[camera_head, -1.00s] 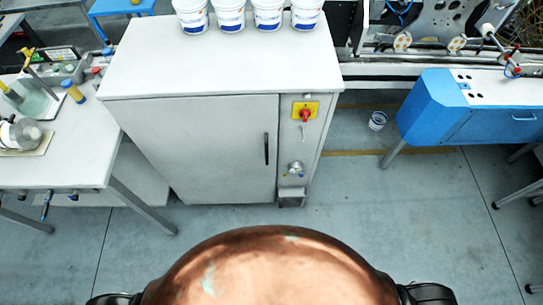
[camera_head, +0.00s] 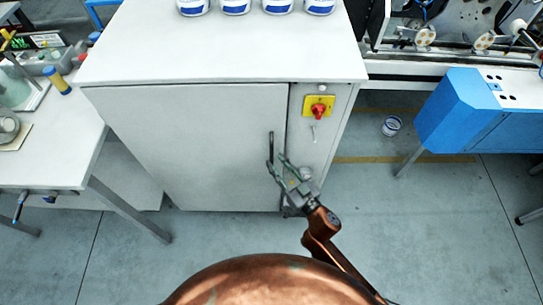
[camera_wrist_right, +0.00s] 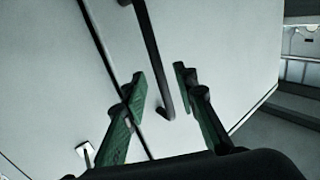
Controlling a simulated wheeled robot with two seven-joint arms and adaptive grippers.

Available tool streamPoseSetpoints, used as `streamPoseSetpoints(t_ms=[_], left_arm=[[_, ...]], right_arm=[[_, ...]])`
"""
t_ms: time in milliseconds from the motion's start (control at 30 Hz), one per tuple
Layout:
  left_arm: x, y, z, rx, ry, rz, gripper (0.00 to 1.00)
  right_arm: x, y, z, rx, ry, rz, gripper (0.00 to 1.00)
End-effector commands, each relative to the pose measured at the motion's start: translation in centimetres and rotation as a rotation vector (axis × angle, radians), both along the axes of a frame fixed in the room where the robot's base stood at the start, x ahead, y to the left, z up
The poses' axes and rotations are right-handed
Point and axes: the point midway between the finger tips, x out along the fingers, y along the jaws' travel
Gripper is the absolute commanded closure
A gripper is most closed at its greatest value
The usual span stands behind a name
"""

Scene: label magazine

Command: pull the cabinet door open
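The cabinet (camera_head: 331,135) is pale grey, with its door (camera_head: 190,140) shut flush on the front. A dark vertical handle (camera_head: 270,147) sits near the door's right edge. My right gripper (camera_head: 276,166) is at the lower part of the handle. In the right wrist view the handle (camera_wrist_right: 152,50) runs down between the two green fingers of the right gripper (camera_wrist_right: 160,83), which are apart. Its bent lower end shows between the fingertips, with gaps on both sides. I cannot tell how deep the handle lies between the fingers. My left gripper is not in view.
A red and yellow switch (camera_head: 319,109) is on the panel right of the door. White tubs (camera_head: 277,5) stand on the cabinet top. A workbench (camera_head: 50,150) stands close at left, a blue unit (camera_head: 460,115) at right. The floor before the cabinet is clear.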

Motion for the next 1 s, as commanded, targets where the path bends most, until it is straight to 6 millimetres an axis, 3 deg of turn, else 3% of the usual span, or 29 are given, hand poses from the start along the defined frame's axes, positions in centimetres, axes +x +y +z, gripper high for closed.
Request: streamPoseSetpoints(t_ms=[267,633,1000], left_arm=[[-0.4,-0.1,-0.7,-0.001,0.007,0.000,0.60],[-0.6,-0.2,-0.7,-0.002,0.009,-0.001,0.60],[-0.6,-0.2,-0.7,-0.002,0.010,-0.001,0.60]], right_arm=[[3.0,1.9,-0.2,0.000,0.001,-0.001,0.73],[3.4,2.2,-0.1,0.000,0.002,-0.002,0.74],[3.4,2.2,-0.1,0.000,0.002,-0.002,0.99]])
